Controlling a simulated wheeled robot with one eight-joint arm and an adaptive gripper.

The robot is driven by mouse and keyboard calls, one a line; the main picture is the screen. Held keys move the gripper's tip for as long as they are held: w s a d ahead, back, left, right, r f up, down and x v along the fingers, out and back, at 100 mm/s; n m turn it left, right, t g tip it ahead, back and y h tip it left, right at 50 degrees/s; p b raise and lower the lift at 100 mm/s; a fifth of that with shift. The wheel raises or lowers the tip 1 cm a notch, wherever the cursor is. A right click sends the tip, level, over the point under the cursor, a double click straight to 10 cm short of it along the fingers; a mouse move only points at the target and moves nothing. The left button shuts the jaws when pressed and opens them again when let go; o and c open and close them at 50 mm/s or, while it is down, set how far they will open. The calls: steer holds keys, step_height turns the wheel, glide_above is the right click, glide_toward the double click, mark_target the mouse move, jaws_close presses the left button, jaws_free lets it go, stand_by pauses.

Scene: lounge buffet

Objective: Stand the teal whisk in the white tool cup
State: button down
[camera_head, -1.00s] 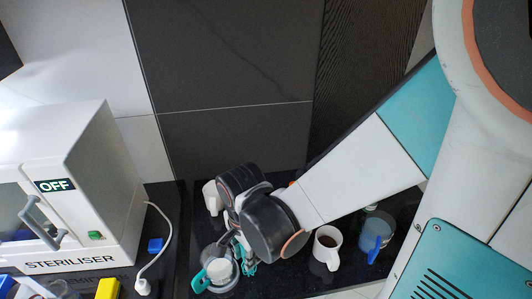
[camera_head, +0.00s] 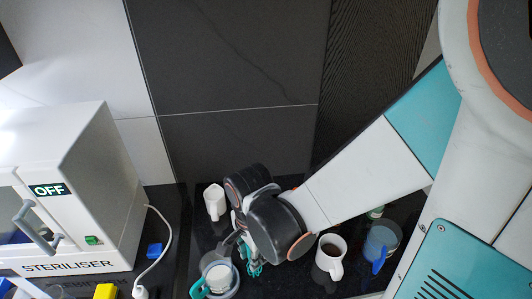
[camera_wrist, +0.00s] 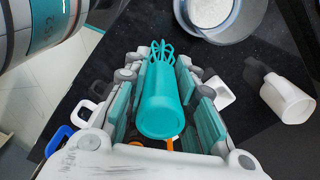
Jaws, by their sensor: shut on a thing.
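The teal whisk (camera_wrist: 160,105) is in my gripper (camera_wrist: 163,88), which is shut on its handle. In the wrist view the thick handle end faces the camera and the wire loops point away. In the head view the whisk's wires (camera_head: 254,268) show below my gripper (camera_head: 243,248), above the counter. A white cup-like vessel (camera_head: 214,202), probably the tool cup, stands left of and behind my gripper. It also shows at the right of the wrist view (camera_wrist: 290,100), apart from the whisk. Its inside is not visible.
A clear bowl with white contents (camera_head: 232,290) is close to the whisk. A mug of dark liquid (camera_head: 330,257) and a blue-handled clear jug (camera_head: 380,248) stand right. The steriliser (camera_head: 85,220) is left. A small white object (camera_wrist: 219,93) lies beside my gripper.

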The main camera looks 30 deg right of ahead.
steer(key=shift+w+d+b, duration=0.75)
steer(key=shift+w+d, duration=0.6)
steer(key=shift+w, duration=2.8)
steer(key=shift+w+d+b, duration=0.7)
steer(key=shift+w+d, duration=0.65)
steer(key=shift+w, duration=2.8)
steer(key=shift+f+b, duration=1.8)
steer(key=shift+f, duration=0.4)
steer(key=shift+f+b, duration=0.55)
steer(key=shift+f, duration=0.1)
steer(key=c, duration=1.2)
jaws_free()
steer(key=shift+c, duration=0.2)
step_height(320, 180, up, 12)
